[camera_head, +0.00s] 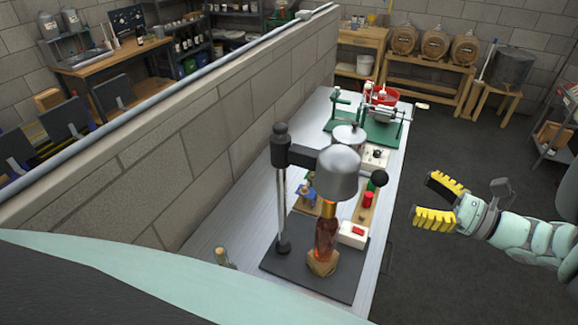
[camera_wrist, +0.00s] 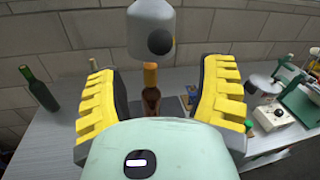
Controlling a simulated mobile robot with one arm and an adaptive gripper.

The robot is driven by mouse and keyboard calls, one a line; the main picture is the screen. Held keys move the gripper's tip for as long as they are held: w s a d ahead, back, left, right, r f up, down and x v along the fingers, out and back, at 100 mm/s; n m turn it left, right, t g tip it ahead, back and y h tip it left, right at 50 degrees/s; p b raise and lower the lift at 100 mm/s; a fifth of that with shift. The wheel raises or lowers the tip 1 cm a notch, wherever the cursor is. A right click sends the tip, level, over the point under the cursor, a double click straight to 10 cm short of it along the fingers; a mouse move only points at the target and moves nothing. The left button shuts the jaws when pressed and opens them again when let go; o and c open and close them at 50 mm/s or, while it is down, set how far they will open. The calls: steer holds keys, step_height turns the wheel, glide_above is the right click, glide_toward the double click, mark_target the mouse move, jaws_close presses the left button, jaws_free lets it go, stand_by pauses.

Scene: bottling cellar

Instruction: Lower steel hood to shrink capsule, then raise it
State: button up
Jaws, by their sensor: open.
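The steel hood (camera_head: 339,172) hangs on a dark arm from a vertical post (camera_head: 281,200) in the head view. A black ball knob (camera_head: 379,178) sticks out on its right side. An amber bottle (camera_head: 326,238) stands upright in a wooden holder (camera_head: 322,264) below the hood, its orange-gold capsule (camera_head: 327,208) at the hood's lower rim. In the wrist view the hood (camera_wrist: 151,30) and knob (camera_wrist: 160,42) show above the capsule (camera_wrist: 150,76). My gripper (camera_head: 437,201) is open and empty, right of the knob and apart from it. Its yellow fingers (camera_wrist: 160,98) frame the bottle.
A white box with a red switch (camera_head: 353,234) sits beside the bottle on the dark base plate (camera_head: 305,275). A green-based machine (camera_head: 375,128) stands farther back on the bench. A green bottle (camera_wrist: 38,88) stands left in the wrist view. A block wall (camera_head: 200,130) borders the bench; open floor (camera_head: 430,265) lies right.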

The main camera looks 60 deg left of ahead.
mark_target(388, 180)
steer(key=p+x, duration=0.2)
steer(key=x, duration=0.2)
steer(key=shift+s+a+r, duration=0.2)
steer(key=shift+a, duration=0.05)
steer(key=shift+a+p, duration=0.2)
steer(key=shift+p, duration=0.1)
steer(key=shift+p+x, duration=0.9)
steer(key=shift+p, duration=0.2)
steer(key=shift+f+x, duration=0.1)
steer(key=shift+x, duration=0.55)
steer(key=shift+f+x, duration=0.15)
steer(key=shift+x, duration=0.5)
steer(key=shift+c, duration=0.3)
jaws_close()
steer(key=shift+f, duration=0.1)
